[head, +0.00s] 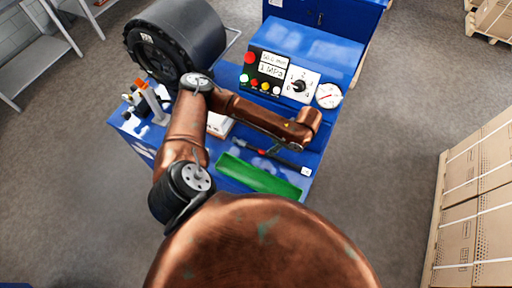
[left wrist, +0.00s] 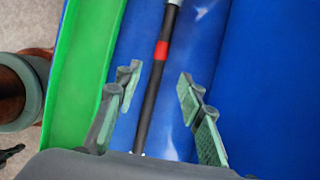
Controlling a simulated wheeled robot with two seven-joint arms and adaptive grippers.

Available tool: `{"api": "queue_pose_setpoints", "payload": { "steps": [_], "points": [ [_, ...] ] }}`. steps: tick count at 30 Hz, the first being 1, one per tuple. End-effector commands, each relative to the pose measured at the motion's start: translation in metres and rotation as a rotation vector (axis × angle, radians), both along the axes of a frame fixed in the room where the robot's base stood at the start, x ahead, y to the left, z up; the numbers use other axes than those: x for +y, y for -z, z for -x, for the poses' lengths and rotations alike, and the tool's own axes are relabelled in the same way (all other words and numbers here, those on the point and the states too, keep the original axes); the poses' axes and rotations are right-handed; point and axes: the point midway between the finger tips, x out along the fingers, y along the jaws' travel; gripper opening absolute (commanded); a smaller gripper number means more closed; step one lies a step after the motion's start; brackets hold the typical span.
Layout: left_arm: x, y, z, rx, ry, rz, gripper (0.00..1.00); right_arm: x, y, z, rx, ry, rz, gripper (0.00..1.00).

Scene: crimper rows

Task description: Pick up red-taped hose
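The red-taped hose (left wrist: 150,95) is a thin black hose with a red band (left wrist: 162,51) and a pale fitting at its far end. It lies on the blue surface beside the green tray (left wrist: 73,70). In the left wrist view my left gripper (left wrist: 157,88) is open, with one grey-green finger on each side of the hose and gaps between. In the head view the hose (head: 287,162) shows partly, below the end of my copper-coloured arm, which hides the left gripper's fingers. My right gripper is in neither view.
The green tray (head: 258,177) lies along the front of the blue bench. A control panel (head: 268,70) with buttons, a dial and a gauge (head: 328,95) stands behind. A large black drum machine (head: 175,40) is at the back left. Strapped cartons (head: 480,200) stand at the right.

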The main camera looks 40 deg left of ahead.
Motion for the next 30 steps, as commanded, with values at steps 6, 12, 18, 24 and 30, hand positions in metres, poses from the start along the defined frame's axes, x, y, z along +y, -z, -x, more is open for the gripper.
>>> {"api": "queue_pose_setpoints", "payload": {
  "steps": [6, 12, 18, 24, 30],
  "points": [
    [0.009, 0.021, 0.005, 0.003, -0.01, -0.001, 0.35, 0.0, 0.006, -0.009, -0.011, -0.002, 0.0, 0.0],
    [0.018, 0.039, 0.009, 0.002, -0.016, 0.0, 0.35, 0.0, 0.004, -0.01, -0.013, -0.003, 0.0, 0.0],
    [0.026, 0.068, 0.013, 0.002, -0.014, -0.001, 0.35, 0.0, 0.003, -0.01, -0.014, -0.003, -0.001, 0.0],
    [0.03, 0.079, 0.013, 0.001, -0.01, -0.001, 0.35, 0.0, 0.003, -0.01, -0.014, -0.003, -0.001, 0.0],
    [0.029, 0.08, 0.013, 0.0, -0.009, 0.0, 0.34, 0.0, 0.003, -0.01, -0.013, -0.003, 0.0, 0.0]
  ]
}}
